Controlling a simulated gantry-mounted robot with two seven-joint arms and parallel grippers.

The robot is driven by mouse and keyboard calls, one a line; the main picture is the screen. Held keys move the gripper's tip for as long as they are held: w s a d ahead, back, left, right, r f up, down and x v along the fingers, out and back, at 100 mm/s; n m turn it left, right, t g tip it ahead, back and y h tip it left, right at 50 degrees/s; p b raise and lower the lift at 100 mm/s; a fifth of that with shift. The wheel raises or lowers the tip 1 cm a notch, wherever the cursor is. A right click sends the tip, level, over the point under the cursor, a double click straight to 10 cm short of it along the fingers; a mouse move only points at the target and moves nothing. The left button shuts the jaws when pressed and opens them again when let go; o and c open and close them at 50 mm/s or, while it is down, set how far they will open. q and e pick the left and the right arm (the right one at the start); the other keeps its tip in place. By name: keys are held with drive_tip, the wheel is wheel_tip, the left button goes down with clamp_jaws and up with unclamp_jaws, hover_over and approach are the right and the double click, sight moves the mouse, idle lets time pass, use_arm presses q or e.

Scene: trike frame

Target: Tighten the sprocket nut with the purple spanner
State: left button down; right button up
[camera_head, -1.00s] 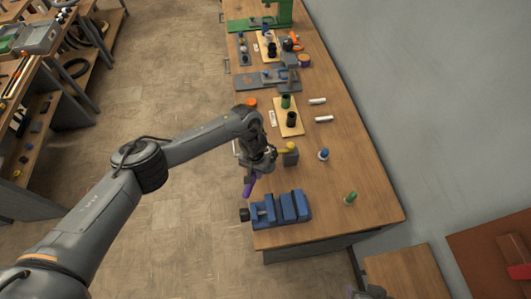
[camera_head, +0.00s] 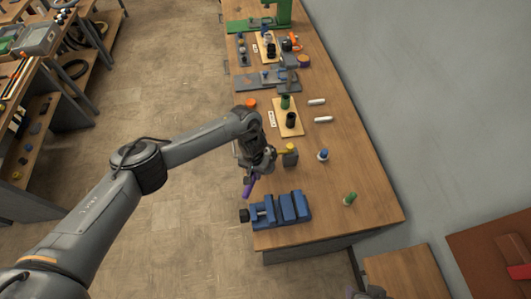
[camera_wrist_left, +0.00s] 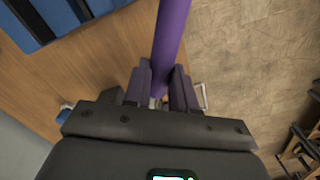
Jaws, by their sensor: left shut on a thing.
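My left gripper (camera_head: 253,175) is shut on the purple spanner (camera_head: 248,188) near the front left edge of the workbench. The spanner's purple handle (camera_wrist_left: 170,40) runs up between the two fingers (camera_wrist_left: 163,88) in the left wrist view, and its upper end leaves the picture. The other end of the spanner is hidden by the gripper. A small grey block (camera_head: 290,159) with a yellow part (camera_head: 288,148) at its top stands just right of my left wrist. I cannot make out the sprocket nut.
A blue vise (camera_head: 290,207) sits at the bench's near end, close to the spanner. A blue-topped piece (camera_head: 323,155) and a green-handled piece (camera_head: 350,198) stand to the right. A wooden board (camera_head: 287,128) with cylinders lies beyond. The bench (camera_head: 355,170) is clear between them.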

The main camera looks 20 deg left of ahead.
use_arm(q)
drive_tip(key=shift+a, duration=0.1)
drive_tip(key=shift+w+a+m, duration=0.25)
drive_tip(key=shift+a+m, duration=0.7)
drive_tip(key=shift+m, duration=0.1)
drive_tip(key=shift+w+a+m, duration=0.3)
drive_tip(key=shift+a+m, duration=0.65)
drive_tip(key=shift+m, duration=0.05)
drive_tip(key=shift+w+a+m, duration=0.25)
drive_tip(key=shift+a+m, duration=0.7)
drive_tip(key=shift+m, duration=0.1)
drive_tip(key=shift+w+a, duration=0.1)
drive_tip(key=shift+w+a+m, duration=0.3)
drive_tip(key=shift+a+m, duration=0.1)
drive_tip(key=shift+m, duration=0.3)
drive_tip(key=shift+s+d, duration=0.1)
